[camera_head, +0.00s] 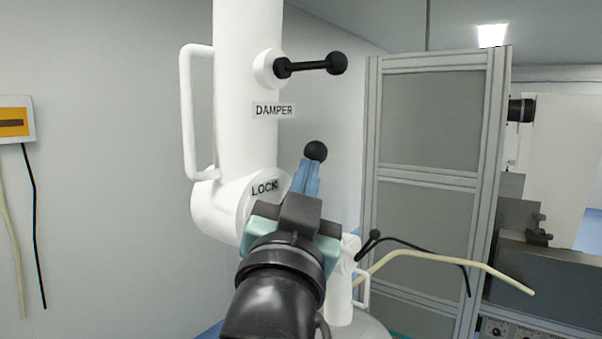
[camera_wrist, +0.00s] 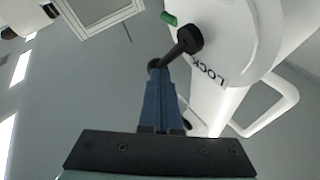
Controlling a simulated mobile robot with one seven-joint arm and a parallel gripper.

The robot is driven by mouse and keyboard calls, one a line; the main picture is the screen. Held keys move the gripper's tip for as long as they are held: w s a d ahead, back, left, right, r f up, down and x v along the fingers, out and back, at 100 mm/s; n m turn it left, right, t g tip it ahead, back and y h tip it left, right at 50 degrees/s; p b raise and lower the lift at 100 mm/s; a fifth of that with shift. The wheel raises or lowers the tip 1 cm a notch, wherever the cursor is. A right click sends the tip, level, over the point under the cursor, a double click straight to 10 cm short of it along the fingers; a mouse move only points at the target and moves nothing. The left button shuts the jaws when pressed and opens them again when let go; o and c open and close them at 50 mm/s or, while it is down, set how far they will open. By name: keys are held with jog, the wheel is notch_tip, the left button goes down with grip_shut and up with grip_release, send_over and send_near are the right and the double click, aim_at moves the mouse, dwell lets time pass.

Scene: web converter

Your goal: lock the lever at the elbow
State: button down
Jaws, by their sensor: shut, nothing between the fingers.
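The white elbow joint marked LOCK (camera_head: 240,205) sits in the middle of the head view, partly hidden by my gripper. Its lever's black ball knob (camera_head: 316,151) shows just above my blue fingertips; the rest of the lever is hidden there. In the wrist view the black lever (camera_wrist: 178,50) runs from its hub on the elbow (camera_wrist: 240,45) down-left to the knob. My gripper (camera_head: 312,164) has its fingers shut with nothing between them. In the wrist view the fingertips (camera_wrist: 160,72) end at the knob; I cannot tell whether they touch it.
Above is a second black lever marked DAMPER (camera_head: 310,65) on the white upper tube (camera_head: 245,110). A white handle (camera_head: 186,115) is on the tube's left side. A lower white part with a handle (camera_head: 340,285) and a grey framed panel (camera_head: 430,180) stand to the right.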

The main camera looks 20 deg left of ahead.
jog(key=shift+w+d+f, duration=0.2)
jog(key=shift+w+f, duration=0.15)
jog(key=shift+w, duration=0.1)
jog(key=shift+w+b, duration=0.15)
jog(key=shift+b, duration=0.25)
dwell(1.1)
